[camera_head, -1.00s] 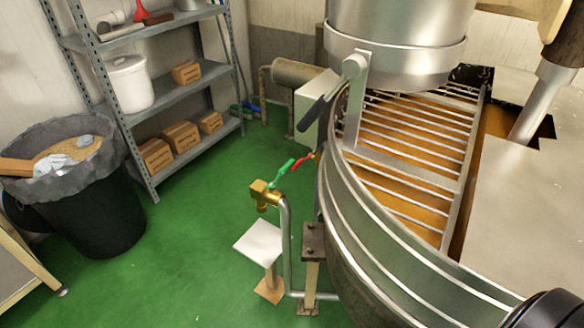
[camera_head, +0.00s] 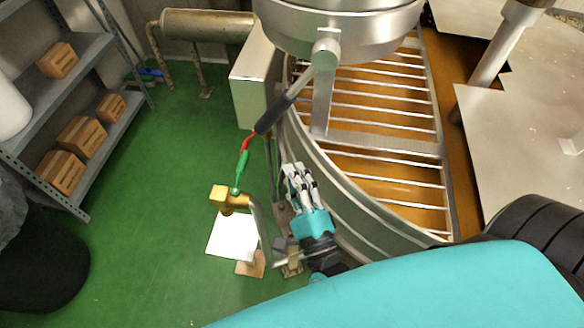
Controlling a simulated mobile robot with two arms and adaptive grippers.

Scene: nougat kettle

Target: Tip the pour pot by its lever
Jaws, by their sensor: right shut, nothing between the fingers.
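The steel pour pot (camera_head: 345,28) hangs upright over the kettle's grate at the top of the head view. Its lever (camera_head: 274,113) has a dark grip and slants down to the left from a round pivot on the pot's support. My right gripper (camera_head: 292,170) is shut and empty. It is beside the kettle's outer wall, below and a little right of the lever's grip, apart from it in the picture. My left gripper is not in view.
The kettle (camera_head: 340,195) has a barred grate (camera_head: 385,155) over brown contents. A shelf with boxes (camera_head: 82,138) is at left. Green floor (camera_head: 150,220) lies open between.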

